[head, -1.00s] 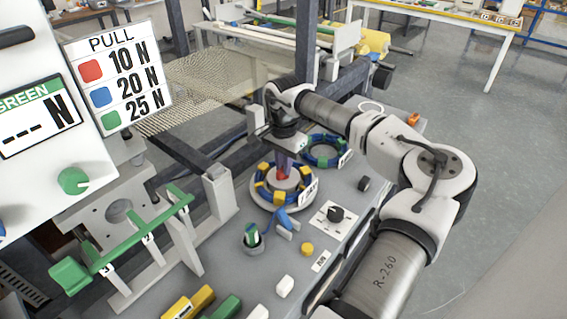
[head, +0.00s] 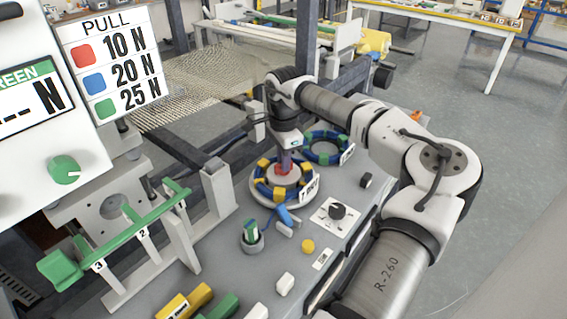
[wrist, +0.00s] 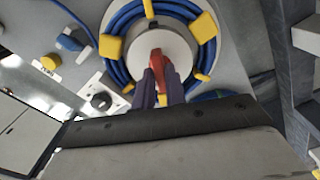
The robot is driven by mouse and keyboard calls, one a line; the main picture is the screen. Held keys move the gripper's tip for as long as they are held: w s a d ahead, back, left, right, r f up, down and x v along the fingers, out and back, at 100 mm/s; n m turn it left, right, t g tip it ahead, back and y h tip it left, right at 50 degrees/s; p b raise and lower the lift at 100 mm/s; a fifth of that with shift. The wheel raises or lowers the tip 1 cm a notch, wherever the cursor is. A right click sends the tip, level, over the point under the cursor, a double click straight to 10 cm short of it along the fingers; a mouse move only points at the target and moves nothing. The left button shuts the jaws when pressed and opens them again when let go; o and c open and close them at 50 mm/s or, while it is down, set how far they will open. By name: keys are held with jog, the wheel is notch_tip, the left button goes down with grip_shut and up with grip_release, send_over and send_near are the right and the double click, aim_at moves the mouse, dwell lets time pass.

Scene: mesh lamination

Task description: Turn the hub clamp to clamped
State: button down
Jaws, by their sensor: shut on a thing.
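The hub clamp's red handle (wrist: 158,64) sits at the centre of a pale round hub (wrist: 184,42) in the wrist view. A blue coil with yellow blocks rings the hub. In the head view the hub and coil (head: 262,188) are below my wrist. My gripper (wrist: 160,78) points down at the hub with its purple fingers shut on the red handle. The fingers hide part of the handle in both views. I cannot read any clamp position marking.
A second blue coil with green blocks (head: 309,153) lies just behind. A black knob (head: 337,211), a blue lever (head: 284,214), a green-topped knob (head: 251,232) and a yellow button (head: 308,246) stand in front of the hub. A green bar (head: 140,228) is at left.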

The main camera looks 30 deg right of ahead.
jog(key=m+b, duration=0.2)
jog(key=m, duration=0.4)
jog(key=shift+m+b, duration=0.3)
jog(key=m+b, duration=0.2)
jog(key=m, duration=0.4)
dwell(0.4)
jog(key=c, duration=1.4)
grip_release()
jog(key=shift+c, duration=0.2)
notch_tip(320, 180, up, 14)
jog(key=b, duration=0.1)
jog(key=shift+f, duration=0.1)
